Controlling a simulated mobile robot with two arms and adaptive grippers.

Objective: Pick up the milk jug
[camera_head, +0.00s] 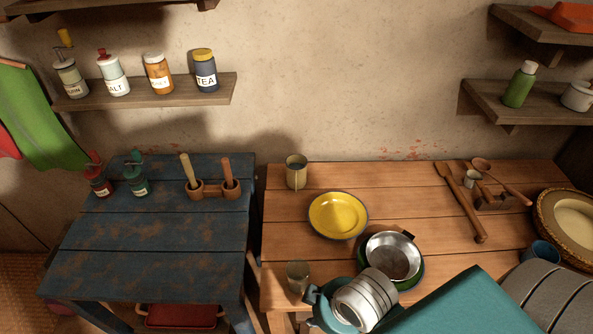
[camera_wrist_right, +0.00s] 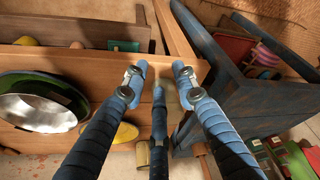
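No vessel is labelled as the milk jug, so I cannot tell for certain which it is. A grey metal jug-like vessel (camera_head: 297,172) stands upright at the back left of the wooden table. A smaller grey cup-like vessel (camera_head: 298,275) stands near that table's front left edge. My right gripper (camera_wrist_right: 160,68) is open, its blue fingers spread apart, pointing down by the front left of the wooden table. A pale shape partly shows between the fingers, and I cannot tell whether they touch it. My right wrist appears beside the small vessel in the head view. My left gripper is not in view.
On the wooden table (camera_head: 285,215) are a yellow plate (camera_head: 338,215), a metal pan (camera_head: 392,257) on a green dish, wooden utensils (camera_head: 462,205) and a basket (camera_head: 565,225). A gap separates it from the blue table (camera_head: 150,245), whose front is clear. Jars stand on a shelf (camera_head: 150,96).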

